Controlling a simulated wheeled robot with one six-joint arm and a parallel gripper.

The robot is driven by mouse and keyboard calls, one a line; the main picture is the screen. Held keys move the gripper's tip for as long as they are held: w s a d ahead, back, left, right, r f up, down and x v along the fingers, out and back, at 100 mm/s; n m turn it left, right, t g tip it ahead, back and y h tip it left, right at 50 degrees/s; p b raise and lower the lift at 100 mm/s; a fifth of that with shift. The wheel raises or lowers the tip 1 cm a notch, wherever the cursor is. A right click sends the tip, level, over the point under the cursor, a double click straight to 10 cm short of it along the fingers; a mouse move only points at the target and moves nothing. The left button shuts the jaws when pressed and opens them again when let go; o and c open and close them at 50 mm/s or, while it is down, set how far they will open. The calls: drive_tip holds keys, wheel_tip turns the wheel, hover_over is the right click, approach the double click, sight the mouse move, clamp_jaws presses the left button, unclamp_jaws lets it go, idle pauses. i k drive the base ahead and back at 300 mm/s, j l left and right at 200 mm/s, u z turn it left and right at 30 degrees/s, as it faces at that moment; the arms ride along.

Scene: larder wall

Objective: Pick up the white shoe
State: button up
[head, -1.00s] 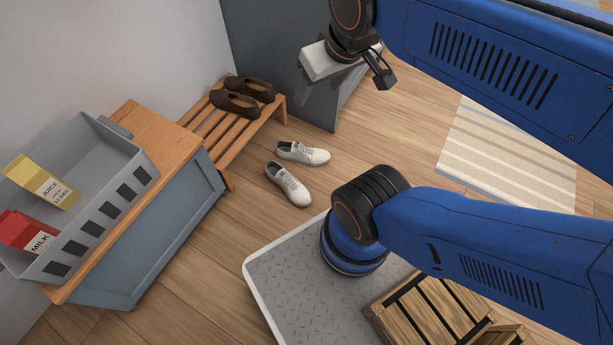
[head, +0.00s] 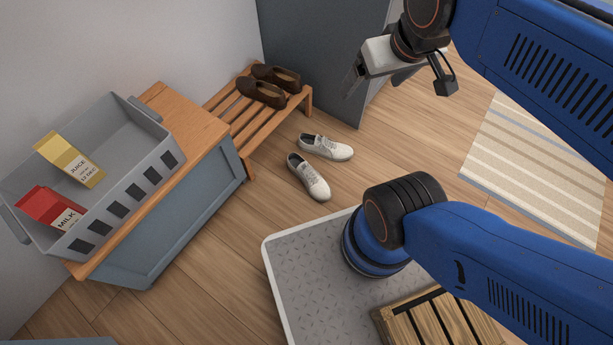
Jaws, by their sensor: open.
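Two white shoes lie on the wooden floor, right of the slatted rack. One white shoe (head: 326,147) is nearer the rack's end, and the other white shoe (head: 309,177) is just in front of it. My gripper (head: 398,88) is raised in the upper right of the view, above and to the right of the shoes. Its jaws are spread apart with nothing between them, and it is clear of both shoes.
A wooden rack (head: 246,127) holds brown shoes (head: 263,93). A blue-grey cabinet (head: 185,225) carries a grey crate (head: 128,185) with a juice carton (head: 70,159) and a milk carton (head: 50,208). A striped rug (head: 540,165) lies right. Floor around the shoes is clear.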

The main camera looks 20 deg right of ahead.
sight(318, 188)
drive_tip(key=l+z, duration=0.1)
drive_tip(key=z, duration=0.4)
drive_tip(key=l+z, duration=0.1)
drive_tip(key=z, duration=0.4)
drive_tip(key=l+z, duration=0.1)
drive_tip(key=z, duration=0.35)
drive_tip(key=l+z, duration=0.1)
drive_tip(key=z, duration=0.9)
drive_tip(key=i+l+z, duration=0.1)
drive_tip(key=z, duration=0.4)
drive_tip(key=i+l+z, duration=0.15)
drive_tip(key=u, duration=0.45)
drive_tip(key=i+u, duration=0.1)
drive_tip(key=u, duration=0.35)
drive_tip(key=l+u, duration=0.1)
drive_tip(key=u, duration=0.85)
drive_tip(key=l+u, duration=0.1)
drive_tip(key=u, duration=0.35)
drive_tip(key=l+u, duration=0.1)
drive_tip(key=u, duration=0.35)
drive_tip(key=l+u, duration=0.1)
drive_tip(key=u, duration=0.8)
